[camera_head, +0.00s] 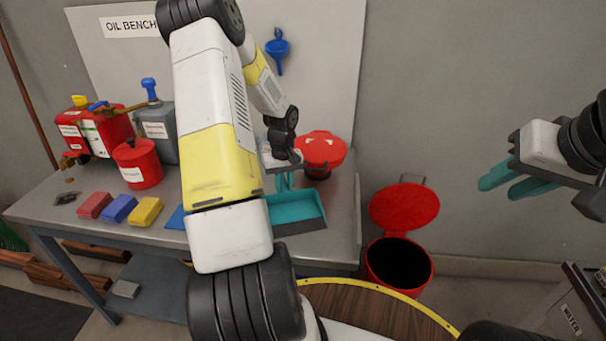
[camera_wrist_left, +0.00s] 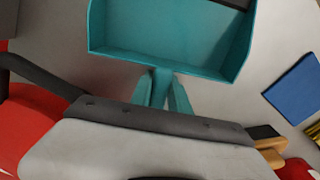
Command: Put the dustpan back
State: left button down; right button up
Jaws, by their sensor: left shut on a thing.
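The teal dustpan (camera_head: 301,212) is at the right front end of the grey metal bench (camera_head: 330,245), its tray toward the front edge. It also fills the top of the left wrist view (camera_wrist_left: 170,35). My left gripper (camera_head: 284,183) points down behind the tray and is shut on the dustpan's handle; the fingers in the left wrist view (camera_wrist_left: 165,92) are teal like the pan. I cannot tell whether the pan touches the bench. My right gripper (camera_head: 505,184) is open and empty, away to the right near the wall.
A red lidded container (camera_head: 320,150) stands close behind the dustpan. Red, blue and yellow blocks (camera_head: 145,211) lie left on the bench, with cans behind. A blue funnel (camera_head: 278,50) hangs on the back panel. An open red bin (camera_head: 397,265) stands right of the bench.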

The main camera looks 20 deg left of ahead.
pick_arm(q)
jog(key=c, duration=1.3)
grip_release()
jog(key=shift+f, duration=0.1)
jog(key=shift+o, duration=0.2)
jog(key=s+d+r+m+t, duration=0.1)
jog(key=s+d+r, duration=0.15)
jog(key=r, duration=0.85)
jog(key=s+d+r+m, duration=0.1)
jog(key=d+r, duration=0.2)
jog(key=r, duration=0.7)
jog(key=s+d+r+m+t+h, duration=0.1)
jog(key=s+d+r+m+t, duration=0.1)
jog(key=s+d+r, duration=0.3)
jog(key=s+d+r+m+t+h, duration=0.1)
jog(key=s+d+r+m+t, duration=0.2)
jog(key=s, duration=1)
jog(key=d+r, duration=0.2)
jog(key=d, duration=0.3)
jog(key=shift+r+m, duration=0.25)
jog(key=shift+m, duration=0.15)
